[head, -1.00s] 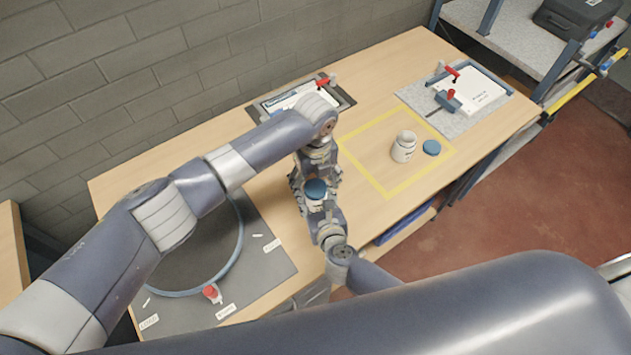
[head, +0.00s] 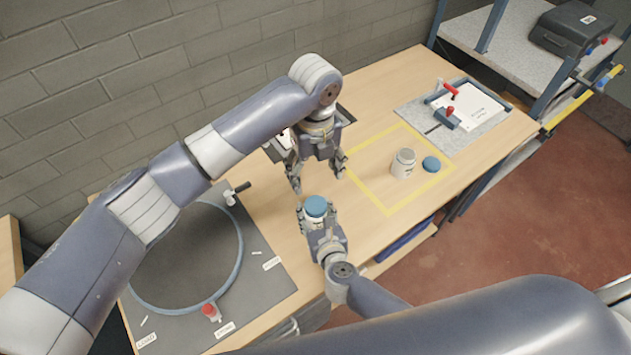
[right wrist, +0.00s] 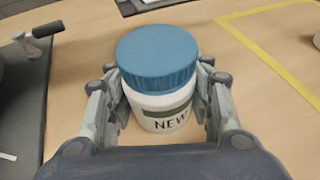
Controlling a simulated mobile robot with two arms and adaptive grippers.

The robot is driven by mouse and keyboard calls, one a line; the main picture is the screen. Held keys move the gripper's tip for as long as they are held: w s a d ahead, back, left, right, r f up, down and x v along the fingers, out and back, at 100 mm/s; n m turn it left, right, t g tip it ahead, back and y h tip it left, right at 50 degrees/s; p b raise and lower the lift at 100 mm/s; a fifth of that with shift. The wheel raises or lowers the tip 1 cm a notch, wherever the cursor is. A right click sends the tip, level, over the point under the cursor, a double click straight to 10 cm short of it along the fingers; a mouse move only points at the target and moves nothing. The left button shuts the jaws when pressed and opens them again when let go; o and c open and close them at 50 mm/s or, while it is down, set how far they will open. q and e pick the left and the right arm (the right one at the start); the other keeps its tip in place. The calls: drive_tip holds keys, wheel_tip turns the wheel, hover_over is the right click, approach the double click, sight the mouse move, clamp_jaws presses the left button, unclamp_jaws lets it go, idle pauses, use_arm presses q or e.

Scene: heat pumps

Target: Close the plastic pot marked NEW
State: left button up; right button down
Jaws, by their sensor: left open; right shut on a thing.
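The white plastic pot marked NEW (right wrist: 165,113) is upright between the fingers of my right gripper (right wrist: 160,88). Its blue lid (right wrist: 157,55) sits level on top; I cannot tell how tight it is. In the head view the lid (head: 316,206) hides most of the pot, and my right gripper (head: 318,222) is around it from the front. My left gripper (head: 318,182) is open and empty, fingers pointing down, just behind the lid in the picture and apart from it.
Another white pot (head: 403,164) stands in the yellow taped square (head: 376,200), with a blue lid (head: 431,164) lying beside it. A dark mat with a blue ring (head: 241,250) is at left. A clamp board (head: 410,112) is at back right.

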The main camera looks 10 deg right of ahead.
idle(0.3)
drive_tip(key=c, duration=0.7)
unclamp_jaws()
drive_tip(key=v, duration=1.2)
